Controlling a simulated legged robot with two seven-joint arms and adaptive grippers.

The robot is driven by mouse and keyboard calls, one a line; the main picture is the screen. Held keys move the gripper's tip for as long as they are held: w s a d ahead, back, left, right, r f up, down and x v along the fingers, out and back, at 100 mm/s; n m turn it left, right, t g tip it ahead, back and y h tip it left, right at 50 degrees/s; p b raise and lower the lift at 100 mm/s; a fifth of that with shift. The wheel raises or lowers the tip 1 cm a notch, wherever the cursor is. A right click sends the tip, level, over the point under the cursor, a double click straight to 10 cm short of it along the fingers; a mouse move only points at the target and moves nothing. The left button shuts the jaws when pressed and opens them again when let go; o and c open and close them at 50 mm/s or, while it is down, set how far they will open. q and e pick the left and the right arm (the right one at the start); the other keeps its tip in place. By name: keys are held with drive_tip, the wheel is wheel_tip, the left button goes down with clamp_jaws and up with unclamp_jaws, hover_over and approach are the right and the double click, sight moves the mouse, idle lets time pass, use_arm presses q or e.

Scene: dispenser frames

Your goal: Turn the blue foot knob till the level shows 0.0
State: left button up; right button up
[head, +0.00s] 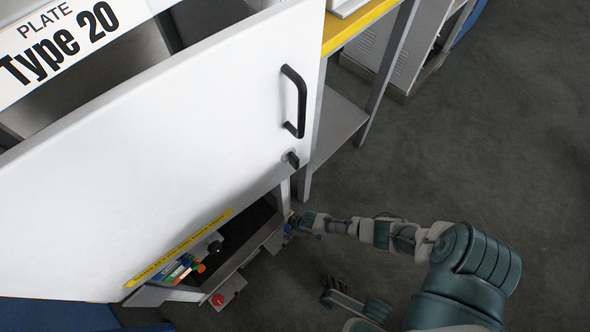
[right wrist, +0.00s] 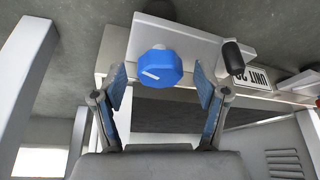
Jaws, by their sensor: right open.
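The blue foot knob (right wrist: 158,69), faceted with a white mark on its face, sits on a light grey bracket in the right wrist view. My right gripper (right wrist: 162,88) is open, its two fingers apart on either side of the knob; I see no clear contact. In the head view the right gripper (head: 299,223) is at the lower corner of the dispenser frame, with a little blue showing beside it, mostly hidden. Another gripper, which looks like my left (head: 334,291), is low over the floor, away from the knob; its jaw state is unclear. No level reading is visible.
A black-tipped lever (right wrist: 233,57) stands right of the knob, near a UNIT plate (right wrist: 251,78). In the head view, a white door (head: 170,150) with a black handle (head: 298,102) overhangs the lower compartment. Floor at right is clear.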

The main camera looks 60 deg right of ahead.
drive_tip(key=v, duration=1.1)
drive_tip(key=shift+s+r, duration=0.2)
